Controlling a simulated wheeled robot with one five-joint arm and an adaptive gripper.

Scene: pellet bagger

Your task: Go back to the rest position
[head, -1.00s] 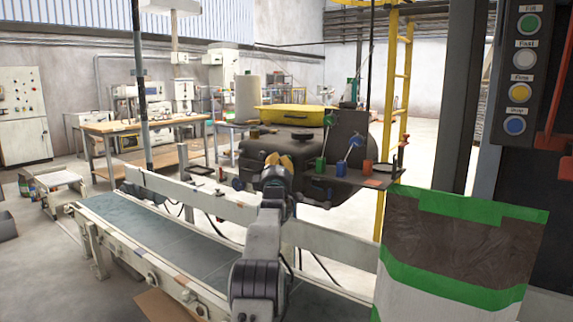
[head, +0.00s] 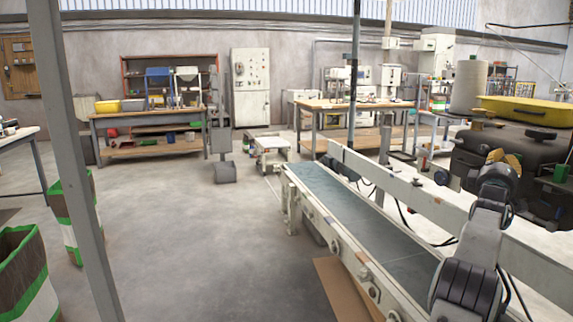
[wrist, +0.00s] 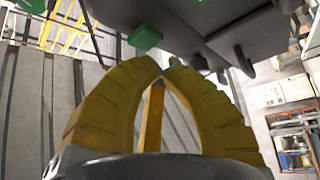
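My gripper (head: 505,158) is at the right of the head view, raised beyond the conveyor's side rail and in front of the dark machine. In the wrist view my gripper (wrist: 163,68) shows two curved yellow fingers with their tips together. I see nothing held between them; a yellow bar shows behind the gap. A dark panel with a green part (wrist: 145,37) is above the fingertips, and I cannot tell how far away it is.
The conveyor (head: 325,187) runs from the centre to the lower right. A grey post (head: 72,150) and green-white bags (head: 40,285) stand at left. Workbenches (head: 150,115) and a control cabinet (head: 250,85) are at the back. The floor at centre left is clear.

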